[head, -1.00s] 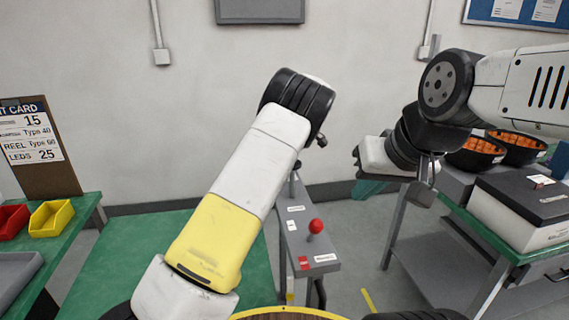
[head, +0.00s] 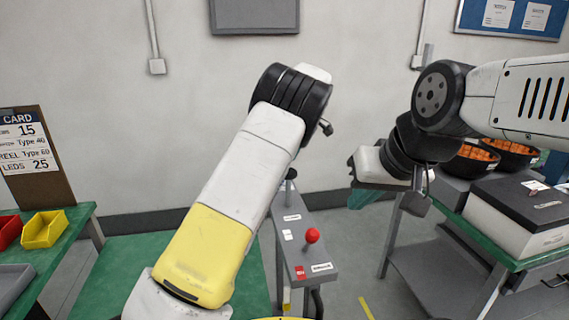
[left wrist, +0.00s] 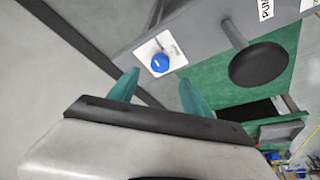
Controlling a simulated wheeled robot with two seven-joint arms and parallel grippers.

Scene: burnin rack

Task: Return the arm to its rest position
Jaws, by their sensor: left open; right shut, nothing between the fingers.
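My left arm (head: 235,195), white with a yellow section, rises through the middle of the head view, and its gripper is hidden there. In the left wrist view my left gripper (left wrist: 157,92) shows two green fingers apart, with nothing between them. Just beyond them is a blue button (left wrist: 160,62) on a white plate, with a black round knob (left wrist: 258,64) to its right. I cannot tell whether a finger touches the panel. My right arm (head: 440,98) is bent at the right of the head view. Its gripper (head: 368,196) is shut and empty, partly cut off from sight by the wrist.
A grey control panel (head: 296,250) with a red ball knob (head: 312,235) stands behind my left arm. A green bench with a yellow bin (head: 45,229) is at left. At right, a bench carries a black-lidded box (head: 515,208) and bowls of orange pieces (head: 478,153).

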